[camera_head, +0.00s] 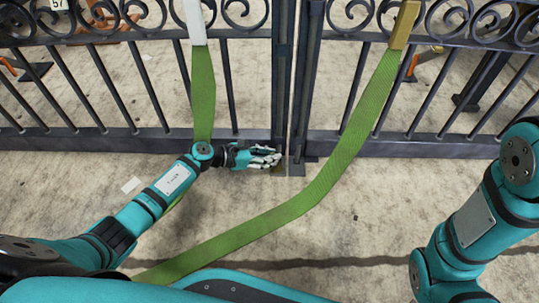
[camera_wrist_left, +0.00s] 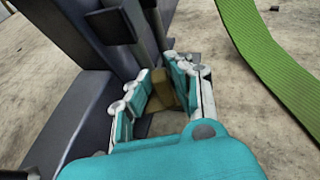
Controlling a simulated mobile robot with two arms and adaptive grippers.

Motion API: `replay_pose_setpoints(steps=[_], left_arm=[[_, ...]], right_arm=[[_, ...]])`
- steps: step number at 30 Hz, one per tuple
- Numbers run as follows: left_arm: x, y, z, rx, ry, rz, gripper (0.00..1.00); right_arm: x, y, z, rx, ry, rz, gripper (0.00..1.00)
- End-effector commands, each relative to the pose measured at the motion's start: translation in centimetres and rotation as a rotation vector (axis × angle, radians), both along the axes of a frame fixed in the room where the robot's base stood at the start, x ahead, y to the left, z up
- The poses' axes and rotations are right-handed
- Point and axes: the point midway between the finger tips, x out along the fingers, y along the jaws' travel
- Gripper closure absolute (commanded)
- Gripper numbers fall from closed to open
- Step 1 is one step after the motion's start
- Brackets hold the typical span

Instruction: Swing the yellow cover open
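A small dull yellow-brown piece (camera_wrist_left: 162,88) shows low at the gate's centre posts in the left wrist view; I cannot tell for sure that it is the yellow cover. A yellow-gold piece (camera_head: 404,25) sits at the top of the right green strap, on the gate's upper rail. My left gripper (camera_head: 275,158) is low at the foot of the centre posts. In the left wrist view its fingers (camera_wrist_left: 160,78) are spread, one on each side of the yellow-brown piece; contact is unclear. My right gripper is out of view.
The dark metal gate (camera_head: 130,142) spans the view, with two centre posts (camera_head: 283,80). A green strap (camera_head: 350,150) runs from the yellow-gold piece down towards me. Another green strap (camera_head: 203,85) hangs from a white piece (camera_head: 195,22). The floor in front is mostly bare.

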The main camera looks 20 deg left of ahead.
Motion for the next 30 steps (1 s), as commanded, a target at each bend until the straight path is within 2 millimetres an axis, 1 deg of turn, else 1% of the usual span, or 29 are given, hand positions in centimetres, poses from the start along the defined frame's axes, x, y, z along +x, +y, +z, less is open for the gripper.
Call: replay_pose_setpoints(steps=[1,2,9,14,20,24,30], left_arm=[[0.0,0.0,0.0,0.000,0.000,0.000,0.96],[0.0,0.0,0.0,0.000,0.000,0.000,1.00],[0.0,0.0,0.0,0.000,0.000,0.004,1.00],[-0.2,0.0,0.3,0.000,0.002,0.038,1.00],[-0.4,0.1,0.6,0.001,0.001,0.147,1.00],[-0.7,0.0,0.7,-0.001,0.003,0.259,1.00],[-1.0,0.1,0.6,0.000,0.002,0.429,1.00]], right_arm=[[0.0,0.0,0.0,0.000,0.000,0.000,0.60],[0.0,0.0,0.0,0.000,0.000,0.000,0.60],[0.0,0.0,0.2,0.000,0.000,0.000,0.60],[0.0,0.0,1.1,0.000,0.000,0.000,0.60],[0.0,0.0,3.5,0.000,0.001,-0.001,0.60],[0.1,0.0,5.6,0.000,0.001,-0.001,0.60],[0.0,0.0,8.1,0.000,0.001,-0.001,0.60]])
